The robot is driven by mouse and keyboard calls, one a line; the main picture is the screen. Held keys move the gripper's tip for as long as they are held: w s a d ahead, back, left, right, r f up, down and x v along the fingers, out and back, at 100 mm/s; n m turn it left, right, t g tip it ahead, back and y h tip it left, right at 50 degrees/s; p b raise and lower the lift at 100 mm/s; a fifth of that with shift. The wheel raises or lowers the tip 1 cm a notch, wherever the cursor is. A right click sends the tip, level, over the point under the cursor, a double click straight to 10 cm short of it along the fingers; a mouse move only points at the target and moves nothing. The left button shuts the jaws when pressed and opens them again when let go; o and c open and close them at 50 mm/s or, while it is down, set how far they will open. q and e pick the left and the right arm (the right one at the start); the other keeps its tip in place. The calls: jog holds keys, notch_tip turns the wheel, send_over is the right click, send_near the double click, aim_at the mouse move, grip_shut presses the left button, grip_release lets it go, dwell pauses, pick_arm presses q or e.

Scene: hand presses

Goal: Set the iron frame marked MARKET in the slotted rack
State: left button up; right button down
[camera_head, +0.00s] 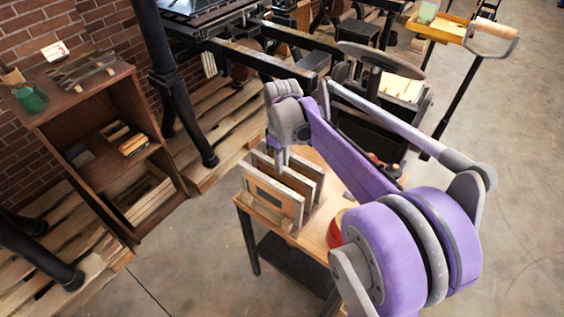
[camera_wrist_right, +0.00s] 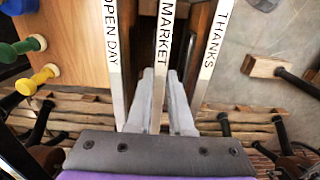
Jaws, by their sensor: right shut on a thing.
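The frame marked MARKET (camera_wrist_right: 165,55) stands between the frames marked OPEN DAY (camera_wrist_right: 112,55) and THANKS (camera_wrist_right: 214,55) in the right wrist view. In the head view, this upright group of frames (camera_head: 272,198) stands on a small wooden table. My right gripper (camera_head: 282,158) reaches down to the group from above. In the right wrist view its fingers (camera_wrist_right: 168,102) are shut on the MARKET frame, with the neighbours close on both sides. A slatted dark rack (camera_head: 84,70), likely the slotted rack, lies on the shelf unit's top. My left gripper is not in view.
The brown shelf unit (camera_head: 125,165) stands at the left by the brick wall. A green bottle (camera_head: 29,98) and a white card (camera_head: 54,50) are on its top. A red round thing (camera_head: 335,228) is on the small table, partly behind my arm. Presses stand behind.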

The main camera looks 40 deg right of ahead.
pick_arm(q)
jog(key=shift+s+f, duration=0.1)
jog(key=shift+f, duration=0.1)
pick_arm(e)
jog(key=shift+f, duration=0.25)
dwell(0.5)
jog(key=c, duration=0.6)
grip_release()
jog(key=shift+c, duration=0.2)
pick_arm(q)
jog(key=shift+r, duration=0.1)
pick_arm(e)
jog(key=shift+r, duration=0.1)
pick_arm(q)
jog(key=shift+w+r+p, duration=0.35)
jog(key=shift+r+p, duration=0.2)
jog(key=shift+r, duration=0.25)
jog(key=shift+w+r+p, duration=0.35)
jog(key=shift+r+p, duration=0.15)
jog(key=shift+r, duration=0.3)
pick_arm(e)
jog(key=shift+r, duration=2.2)
